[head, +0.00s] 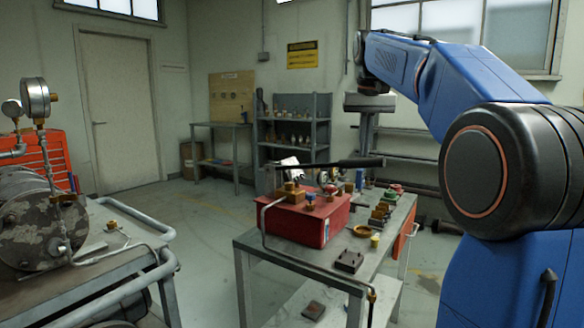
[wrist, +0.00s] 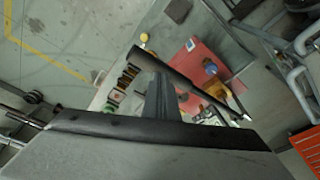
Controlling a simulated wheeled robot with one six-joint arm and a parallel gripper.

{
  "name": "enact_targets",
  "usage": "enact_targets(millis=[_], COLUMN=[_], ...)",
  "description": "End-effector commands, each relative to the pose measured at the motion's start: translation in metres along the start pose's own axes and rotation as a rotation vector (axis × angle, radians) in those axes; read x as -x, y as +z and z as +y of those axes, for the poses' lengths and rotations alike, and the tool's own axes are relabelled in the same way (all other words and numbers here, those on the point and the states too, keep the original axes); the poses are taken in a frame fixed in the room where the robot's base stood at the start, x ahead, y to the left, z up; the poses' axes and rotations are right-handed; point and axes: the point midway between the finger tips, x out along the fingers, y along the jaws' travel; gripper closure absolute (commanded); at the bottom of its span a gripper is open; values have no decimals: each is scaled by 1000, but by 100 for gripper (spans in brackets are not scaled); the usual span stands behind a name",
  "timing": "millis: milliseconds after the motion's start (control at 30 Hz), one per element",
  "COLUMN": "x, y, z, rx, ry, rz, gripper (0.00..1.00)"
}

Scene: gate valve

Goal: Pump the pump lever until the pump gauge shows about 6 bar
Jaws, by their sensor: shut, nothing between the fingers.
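The red pump (head: 305,222) sits on the near end of the middle bench. Its dark lever (head: 345,163) lies nearly level above it, with the grip end to the right. The lever also crosses the wrist view diagonally (wrist: 177,77). My gripper (head: 369,148) points down at the lever's grip end from above, shut and empty. In the wrist view its fingertips (wrist: 158,80) overlap the lever; I cannot tell whether they touch it. A small round gauge (head: 329,187) appears behind the pump's top, too small to read, and I cannot tell for certain that it is the pump gauge.
Several small parts and a dark block (head: 348,261) lie on the bench (head: 262,252) beside the pump. A thin pipe runs down the bench front. A cart (head: 105,225) with a flanged assembly and gauges (head: 36,97) stands at left. Floor between them is clear.

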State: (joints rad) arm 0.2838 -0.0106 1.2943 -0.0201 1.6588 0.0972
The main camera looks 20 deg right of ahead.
Motion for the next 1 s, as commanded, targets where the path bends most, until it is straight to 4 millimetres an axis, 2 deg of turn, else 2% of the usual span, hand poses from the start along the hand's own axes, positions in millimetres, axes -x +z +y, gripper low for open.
enact_targets(millis=[367, 1000], x=[-2, -66], y=[1, 14], z=[0, 0], rx=[0, 0], ry=[0, 0], rz=[-1, -2], gripper=[100, 100])
